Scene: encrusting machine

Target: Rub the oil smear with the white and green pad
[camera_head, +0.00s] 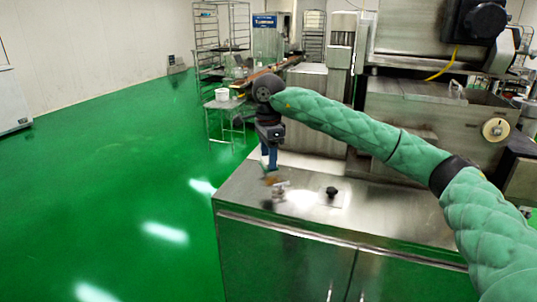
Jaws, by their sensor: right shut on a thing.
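My right gripper (268,158) points down over the far left corner of the steel cabinet top (372,212). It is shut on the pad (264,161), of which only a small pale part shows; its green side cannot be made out. A small brownish mark, seemingly the oil smear (271,180), lies on the steel just below the gripper. The pad is close to the smear, but I cannot tell whether they touch. My left gripper is not in view.
A small clear-and-dark item (280,192) and a black knob (332,192) are on the cabinet top near the smear. The large steel machine (430,110) stands behind on the right. A white bucket (222,95) sits on a small stand. Green floor (110,190) is open at left.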

